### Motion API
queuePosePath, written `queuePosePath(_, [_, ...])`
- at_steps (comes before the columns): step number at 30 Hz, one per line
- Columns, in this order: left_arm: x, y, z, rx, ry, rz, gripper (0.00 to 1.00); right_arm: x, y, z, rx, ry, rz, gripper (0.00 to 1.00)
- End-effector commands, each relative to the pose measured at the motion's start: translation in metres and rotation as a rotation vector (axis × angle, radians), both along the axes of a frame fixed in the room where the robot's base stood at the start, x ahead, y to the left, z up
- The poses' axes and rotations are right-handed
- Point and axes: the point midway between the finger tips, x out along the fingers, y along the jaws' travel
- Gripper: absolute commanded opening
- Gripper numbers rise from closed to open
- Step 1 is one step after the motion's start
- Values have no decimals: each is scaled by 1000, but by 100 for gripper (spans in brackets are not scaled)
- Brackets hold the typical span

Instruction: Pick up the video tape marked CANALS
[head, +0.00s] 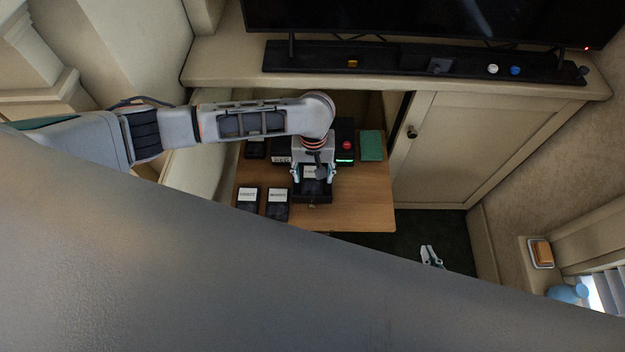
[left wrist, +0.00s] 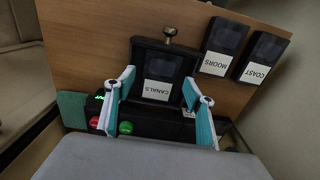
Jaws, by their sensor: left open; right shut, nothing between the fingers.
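The video tape marked CANALS (left wrist: 158,92) is black with a white label. It lies in a black drawer-like tray (left wrist: 143,50) with a brass knob in the left wrist view. In the head view the tray (head: 313,198) is on the wooden table, and my gripper partly covers the tape. My left gripper (head: 312,174) is open above the tape. In the left wrist view its teal fingers (left wrist: 159,78) stand on either side of the tape, and contact cannot be told. My right gripper (head: 432,257) is shut and empty, low over the dark floor.
Tapes marked MOORS (left wrist: 222,48) and COAST (left wrist: 263,58) lie beside the tray. A red button (left wrist: 94,122), a green button (left wrist: 126,128) and a green book (head: 371,146) are behind it. The wooden table (head: 350,212) is bare at front right. A cabinet (head: 475,145) stands right.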

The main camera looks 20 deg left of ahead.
Motion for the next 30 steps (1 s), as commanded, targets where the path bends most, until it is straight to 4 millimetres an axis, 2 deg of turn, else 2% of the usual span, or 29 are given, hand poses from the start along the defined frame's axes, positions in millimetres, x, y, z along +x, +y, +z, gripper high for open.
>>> queuePosePath(8, [-3, 1, -41, 0, 2, -1, 54, 8, 1, -8, 4, -19, 0, 0])
queuePosePath(16, [-3, 1, -44, 0, 0, -1, 54, 8, 1, -7, 4, -19, 0, 0])
queuePosePath(20, [-3, 2, -44, 0, 0, -1, 22, 8, 1, -8, 4, -19, 0, 0])
queuePosePath(30, [-2, 2, -43, 0, 0, -1, 22, 5, 1, -11, 2, -11, 0, 0])
